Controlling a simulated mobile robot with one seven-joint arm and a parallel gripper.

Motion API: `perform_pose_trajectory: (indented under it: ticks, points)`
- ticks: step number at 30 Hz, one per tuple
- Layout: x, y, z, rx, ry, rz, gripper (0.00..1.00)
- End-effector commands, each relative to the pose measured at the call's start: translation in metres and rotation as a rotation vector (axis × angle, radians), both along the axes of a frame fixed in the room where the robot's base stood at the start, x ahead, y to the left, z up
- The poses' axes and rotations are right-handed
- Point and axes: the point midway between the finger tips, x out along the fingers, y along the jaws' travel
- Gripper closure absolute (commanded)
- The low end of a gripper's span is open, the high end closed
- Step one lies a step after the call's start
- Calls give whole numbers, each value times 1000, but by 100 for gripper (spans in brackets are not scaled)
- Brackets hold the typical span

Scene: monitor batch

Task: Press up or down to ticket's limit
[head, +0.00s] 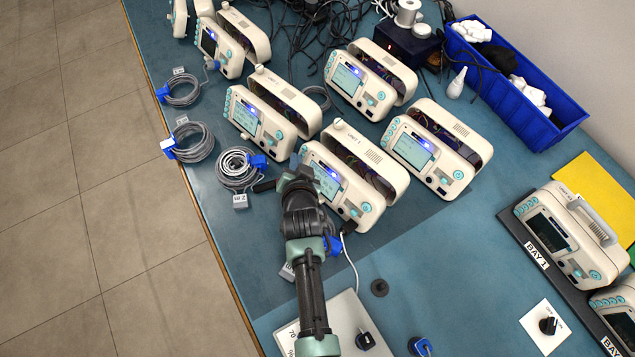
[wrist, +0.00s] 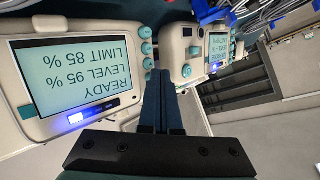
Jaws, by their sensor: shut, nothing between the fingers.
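A cream monitor (head: 372,172), its top label hard to read, stands beside my gripper (head: 292,172). In the wrist view its screen (wrist: 75,72) appears upside down and reads READY, LEVEL 95 %, LIMIT 85 %. A column of round teal buttons (wrist: 147,48) runs along the screen's side. My gripper (wrist: 160,85) is shut and empty, its tips close to these buttons; I cannot tell whether they touch. A white card or panel (head: 346,310) lies partly under my arm at the front; "70" and "%" show at its left edge. I cannot tell whether it is the ticket.
Several similar monitors (head: 434,152) stand around, another close beside the fingers in the wrist view (wrist: 185,45). Coiled grey cables (head: 192,142) lie left. A blue bin (head: 545,128) stands at back right. Dark-screened monitors (head: 575,235) sit by a BAY 1 label.

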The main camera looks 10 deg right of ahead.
Motion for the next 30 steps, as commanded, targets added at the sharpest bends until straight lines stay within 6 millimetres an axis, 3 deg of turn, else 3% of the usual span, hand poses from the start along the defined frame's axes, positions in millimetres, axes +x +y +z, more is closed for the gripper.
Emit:
perform_pose_trajectory:
  ticks: [25,30]
  points:
    - [-8,12,8,0,0,0,100]
    - [-15,23,15,0,1,3,100]
